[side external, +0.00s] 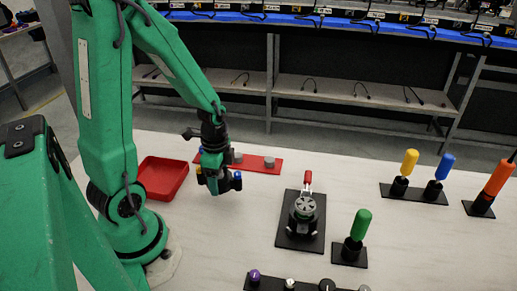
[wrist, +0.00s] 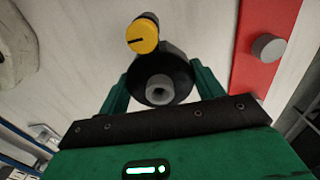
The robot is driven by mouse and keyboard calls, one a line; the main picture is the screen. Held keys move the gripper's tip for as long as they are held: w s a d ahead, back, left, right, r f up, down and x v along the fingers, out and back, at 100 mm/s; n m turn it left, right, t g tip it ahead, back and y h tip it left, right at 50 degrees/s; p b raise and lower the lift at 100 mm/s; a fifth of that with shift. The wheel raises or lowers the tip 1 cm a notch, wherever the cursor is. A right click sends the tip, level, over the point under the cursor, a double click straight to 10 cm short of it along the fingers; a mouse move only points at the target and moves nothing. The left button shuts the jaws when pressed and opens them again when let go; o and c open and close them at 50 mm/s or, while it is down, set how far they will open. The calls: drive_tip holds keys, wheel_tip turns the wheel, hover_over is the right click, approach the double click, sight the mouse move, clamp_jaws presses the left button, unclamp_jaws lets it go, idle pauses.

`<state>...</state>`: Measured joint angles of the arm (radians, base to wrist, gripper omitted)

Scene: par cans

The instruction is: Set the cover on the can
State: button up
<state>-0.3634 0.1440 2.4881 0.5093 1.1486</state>
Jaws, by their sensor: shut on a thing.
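My gripper (side external: 218,183) is shut on a dark round piece with a grey hollow stub in its middle (wrist: 160,90), between the two green fingers in the wrist view. A yellow-ended dark knob (wrist: 143,36) shows just beyond it; I cannot tell if the two are joined. In the side view, yellow and blue ends show around the fingers. I cannot tell whether the held piece is the cover. It appears above the white table, near the red strip. No piece is plainly recognisable as the can; a round grey-topped device (side external: 305,207) stands on a black plate to the right.
A red tray (side external: 163,192) lies left of my gripper. A red strip (side external: 258,169) with grey cylinders (wrist: 268,48) lies behind it. Yellow (side external: 410,162), blue (side external: 445,166), green (side external: 360,224) and orange (side external: 499,177) handles stand at right. Knobs line the front. The table before my gripper is clear.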

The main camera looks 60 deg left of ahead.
drive_tip(key=shift+r, duration=1.25)
drive_tip(key=shift+w+d+r+m, duration=0.3)
drive_tip(key=shift+w+d+m, duration=0.15)
drive_tip(key=shift+w+m, duration=0.2)
drive_tip(key=w+d+r+m, duration=0.4)
drive_tip(key=w+d+m, duration=0.4)
drive_tip(key=d+m, duration=0.15)
wheel_tip(320, 180, up, 3)
drive_tip(key=m, duration=0.6)
hover_over(306, 204)
drive_tip(key=a, duration=0.1)
drive_tip(key=shift+a, duration=0.2)
drive_tip(key=shift+d+r+m, duration=0.2)
drive_tip(key=shift+d+m, duration=0.4)
drive_tip(key=shift+d, duration=0.1)
drive_tip(key=shift+f, duration=0.2)
drive_tip(key=shift+f, duration=3.15)
